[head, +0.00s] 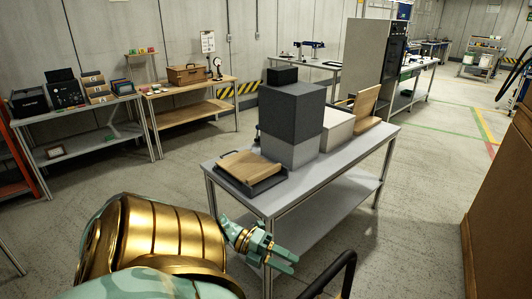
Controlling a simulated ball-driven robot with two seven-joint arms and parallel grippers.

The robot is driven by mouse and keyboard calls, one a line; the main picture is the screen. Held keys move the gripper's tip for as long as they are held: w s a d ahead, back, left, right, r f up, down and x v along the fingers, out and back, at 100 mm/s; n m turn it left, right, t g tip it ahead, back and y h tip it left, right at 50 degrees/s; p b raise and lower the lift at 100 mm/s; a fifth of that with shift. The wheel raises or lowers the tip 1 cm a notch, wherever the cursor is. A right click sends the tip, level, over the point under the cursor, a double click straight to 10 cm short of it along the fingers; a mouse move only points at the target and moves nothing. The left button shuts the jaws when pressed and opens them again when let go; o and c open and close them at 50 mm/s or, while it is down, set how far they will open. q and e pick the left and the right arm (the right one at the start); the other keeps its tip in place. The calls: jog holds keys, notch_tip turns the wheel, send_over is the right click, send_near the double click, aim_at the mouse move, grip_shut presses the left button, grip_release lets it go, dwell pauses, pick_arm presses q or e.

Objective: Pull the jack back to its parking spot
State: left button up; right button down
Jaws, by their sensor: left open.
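My left gripper (292,263) is at the bottom middle of the head view, in front of the near end of a grey table. Its mint-coloured fingers are spread, with nothing between them. A black curved bar (347,262) rises from the bottom edge, to the right of the gripper and apart from it. It may be the jack's handle; the rest of it is out of view. No jack body shows. I cannot tell where the parking spot is. My right gripper is out of view.
The grey table (220,177) carries grey boxes (291,115) and a wooden board on a black tray (253,187). A large brown box (497,215) stands at the right edge. Open floor (425,190) lies between them. Coloured floor lines (484,124) run behind. Workbenches line the back wall.

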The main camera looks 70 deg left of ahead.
pick_arm(q)
jog(key=v, duration=0.7)
jog(key=shift+f, duration=0.1)
